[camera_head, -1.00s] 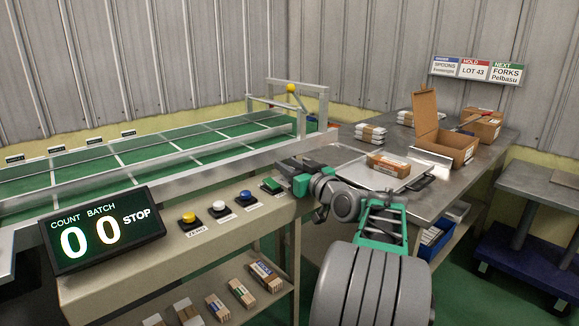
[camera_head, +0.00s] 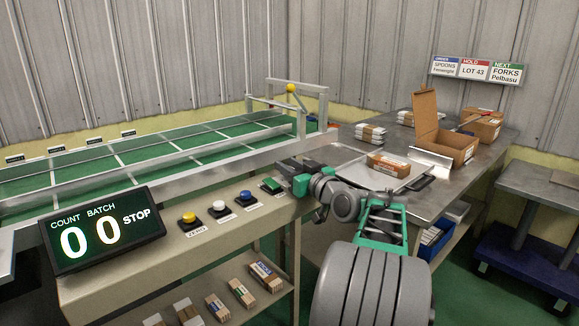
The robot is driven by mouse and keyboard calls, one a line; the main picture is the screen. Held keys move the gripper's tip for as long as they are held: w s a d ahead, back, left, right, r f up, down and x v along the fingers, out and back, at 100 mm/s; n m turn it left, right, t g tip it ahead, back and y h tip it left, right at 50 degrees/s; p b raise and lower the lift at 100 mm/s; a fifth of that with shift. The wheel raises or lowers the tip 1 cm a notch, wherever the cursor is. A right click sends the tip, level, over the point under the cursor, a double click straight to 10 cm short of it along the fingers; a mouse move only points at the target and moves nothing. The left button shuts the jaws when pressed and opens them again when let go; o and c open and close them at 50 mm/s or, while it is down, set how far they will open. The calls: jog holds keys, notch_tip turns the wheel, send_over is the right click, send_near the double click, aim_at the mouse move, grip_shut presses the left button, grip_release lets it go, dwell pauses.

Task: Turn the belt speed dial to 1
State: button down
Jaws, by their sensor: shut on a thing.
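My gripper (camera_head: 284,167) is at the right end of the control panel (camera_head: 180,262), just behind and right of the green button (camera_head: 272,185). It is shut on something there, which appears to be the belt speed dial. The dial itself and its markings are hidden by my gripper, so its setting cannot be read. The display (camera_head: 102,230) on the left of the panel shows 0 for count, 0 for batch, and STOP.
Yellow (camera_head: 189,217), white (camera_head: 219,208) and blue (camera_head: 246,198) buttons sit left of the green one. The green conveyor (camera_head: 150,150) runs behind the panel. A steel table (camera_head: 480,150) at right holds a tray (camera_head: 350,171) and an open carton (camera_head: 455,150).

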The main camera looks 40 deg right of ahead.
jog(key=c, duration=1.1)
grip_release()
jog(key=shift+c, duration=0.2)
jog(key=s, duration=0.7)
jog(key=shift+a+p, duration=0.25)
jog(key=shift+p, duration=0.05)
jog(key=shift+s+a, duration=0.15)
jog(key=shift+s, duration=0.25)
